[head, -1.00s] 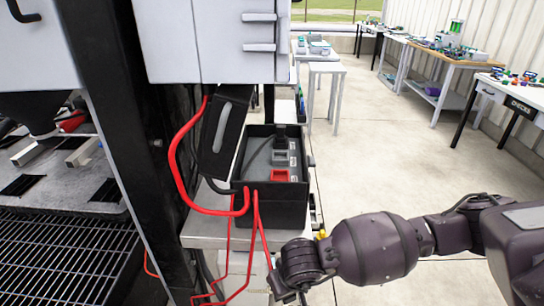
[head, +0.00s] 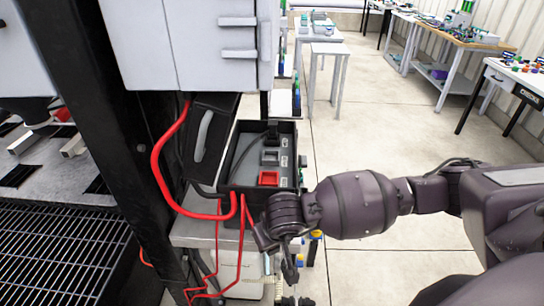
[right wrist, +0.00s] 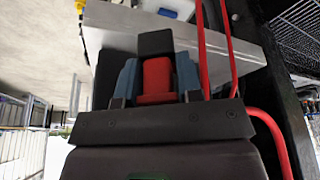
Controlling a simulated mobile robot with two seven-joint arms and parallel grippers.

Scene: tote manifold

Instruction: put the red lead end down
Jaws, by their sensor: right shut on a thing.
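The red lead is a thick red cable (head: 158,165) that loops out beside the black box (head: 234,190) and hangs in thinner strands below it. In the right wrist view, my right gripper (right wrist: 157,80) is shut on the red lead end (right wrist: 157,78), a red body with a black tip. In the head view my right gripper (head: 288,262) hangs at the box's near right corner, fingers pointing down. The held end is mostly hidden there. Inside the open box are a red socket (head: 268,178) and a grey socket (head: 270,157). My left gripper is out of view.
The box stands on a light grey shelf (head: 190,232). A dark post (head: 95,110) and a grey cabinet (head: 180,45) stand left and above. A wire grate (head: 60,250) is at the left. Open floor (head: 400,130) and tables are to the right.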

